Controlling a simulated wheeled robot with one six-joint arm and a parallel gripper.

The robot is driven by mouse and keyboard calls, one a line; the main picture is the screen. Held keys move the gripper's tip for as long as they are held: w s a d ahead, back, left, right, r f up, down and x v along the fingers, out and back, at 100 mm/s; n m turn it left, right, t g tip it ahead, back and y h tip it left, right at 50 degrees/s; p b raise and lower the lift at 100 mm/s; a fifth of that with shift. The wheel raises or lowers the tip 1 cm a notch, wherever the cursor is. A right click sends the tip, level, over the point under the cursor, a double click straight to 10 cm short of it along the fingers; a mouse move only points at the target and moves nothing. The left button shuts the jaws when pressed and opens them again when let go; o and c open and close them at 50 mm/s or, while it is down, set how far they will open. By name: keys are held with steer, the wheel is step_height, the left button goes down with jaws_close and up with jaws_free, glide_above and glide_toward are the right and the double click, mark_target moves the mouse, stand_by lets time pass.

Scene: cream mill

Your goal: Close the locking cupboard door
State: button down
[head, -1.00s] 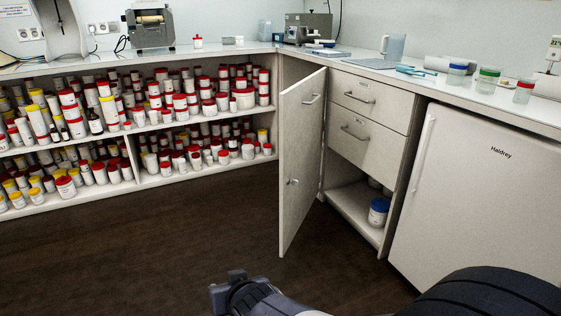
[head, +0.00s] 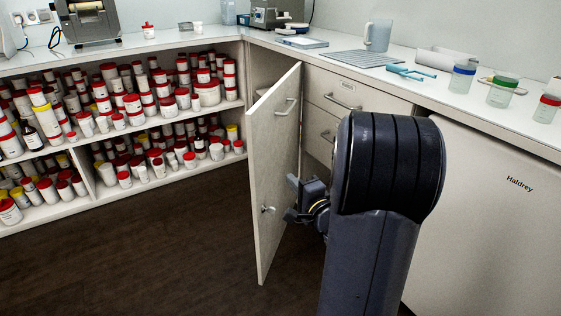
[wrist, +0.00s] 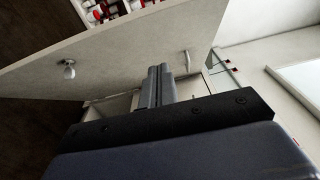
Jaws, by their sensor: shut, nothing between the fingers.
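The cupboard door (head: 268,180) stands open, swung out from the cabinet on the right. It has a bar handle (head: 285,107) near the top and a small knob or lock (head: 267,209) lower down. My gripper (head: 293,183) is shut and empty, close to the door's face on the right. I cannot tell whether it touches. In the wrist view the shut fingers (wrist: 157,86) point toward the door (wrist: 130,50), whose knob (wrist: 69,70) shows at left.
A Haldrey fridge (head: 490,220) stands to the right. The counter (head: 440,95) above holds several jars, a jug (head: 378,36) and a tray. Shelves (head: 165,120) of jars line the left. The dark floor (head: 150,260) left of the door is clear.

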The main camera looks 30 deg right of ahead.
steer(key=b, duration=0.3)
glide_toward(257, 155)
steer(key=w+d, duration=0.3)
steer(key=shift+w+a+f+b, duration=0.15)
steer(key=shift+w+a+b, duration=0.55)
steer(key=shift+w+a, duration=0.7)
